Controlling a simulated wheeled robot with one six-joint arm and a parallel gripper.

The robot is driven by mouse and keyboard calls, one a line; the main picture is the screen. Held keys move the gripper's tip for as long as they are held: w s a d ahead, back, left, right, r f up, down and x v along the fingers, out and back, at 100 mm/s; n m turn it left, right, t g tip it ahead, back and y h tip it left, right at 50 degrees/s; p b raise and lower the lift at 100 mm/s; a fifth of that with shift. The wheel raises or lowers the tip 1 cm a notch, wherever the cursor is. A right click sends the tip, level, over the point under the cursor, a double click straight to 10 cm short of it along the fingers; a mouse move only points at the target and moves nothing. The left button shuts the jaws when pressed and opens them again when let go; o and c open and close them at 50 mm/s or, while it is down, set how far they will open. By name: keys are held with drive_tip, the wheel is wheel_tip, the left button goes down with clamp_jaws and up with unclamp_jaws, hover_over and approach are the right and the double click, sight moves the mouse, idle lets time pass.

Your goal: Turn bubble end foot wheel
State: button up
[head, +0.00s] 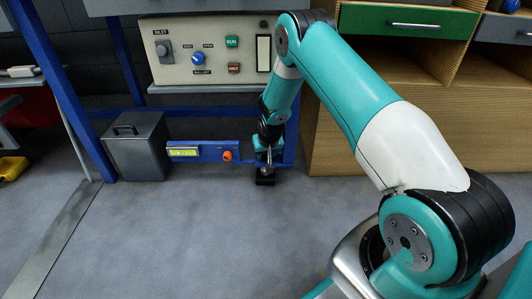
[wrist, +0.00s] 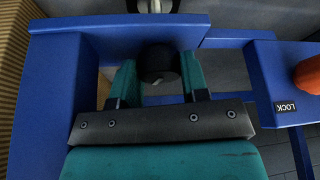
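The bubble end foot wheel, a dark round knob (wrist: 159,63), shows at the top middle of the wrist view, below the blue frame. My gripper (wrist: 159,78) has its two teal fingers around it, one on each side. The fingers are apart with the wheel between them; whether they press on it I cannot tell. In the head view my gripper (head: 264,157) points down at the foot of the blue frame post, just above a black foot (head: 265,180) on the floor. The wheel itself is largely hidden there by my gripper.
A blue bar with a yellow-green level display (head: 184,152) and an orange knob (head: 227,155) runs left of my gripper. The knob (wrist: 308,75) and a LOCK label show in the wrist view. A grey bin (head: 138,147), control panel (head: 207,50) and wooden cabinet (head: 340,140) stand nearby. Floor in front is clear.

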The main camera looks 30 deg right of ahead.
drive_tip(key=shift+c, duration=0.6)
drive_tip(key=shift+m+p, duration=0.3)
drive_tip(key=shift+p, duration=0.1)
drive_tip(key=shift+a+r+m+h+p, duration=0.15)
drive_tip(key=shift+m+h+p, duration=0.35)
drive_tip(key=shift+m+p, duration=0.5)
drive_tip(key=m+g+p, duration=0.1)
drive_tip(key=m, duration=0.1)
drive_tip(key=shift+m+h+p, duration=0.3)
drive_tip(key=m+g+h+p, duration=0.1)
drive_tip(key=m, duration=0.3)
drive_tip(key=shift+w, duration=0.1)
drive_tip(key=shift+f+m+g, duration=0.2)
drive_tip(key=shift+m+g, duration=0.8)
drive_tip(key=shift+m, duration=1)
